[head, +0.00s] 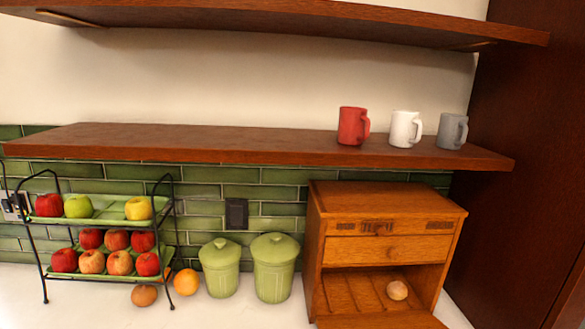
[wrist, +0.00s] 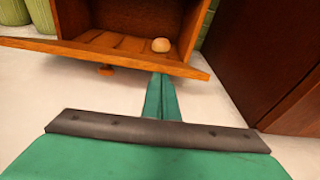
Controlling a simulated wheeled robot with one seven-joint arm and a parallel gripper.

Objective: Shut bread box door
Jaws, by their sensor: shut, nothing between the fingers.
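The wooden bread box (head: 386,206) stands on the counter at the right in the head view. Its door (head: 380,321) is folded down and open at the bottom of the box. In the wrist view the lowered door (wrist: 60,49) crosses the upper part, with a round knob (wrist: 105,71) below its edge. A bread roll (head: 397,290) lies inside the lower compartment; it also shows in the wrist view (wrist: 161,45). My green gripper (wrist: 160,82) is shut and empty, its tips at the door's front edge near the right end. I cannot tell whether they touch it.
Green lidded canisters (head: 272,268) and a fruit rack (head: 102,222) stand left of the box. A tall dark wood panel (head: 530,150) closes the right side. A shelf (head: 250,143) with mugs (head: 352,126) hangs above. White counter (wrist: 60,100) is clear before the door.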

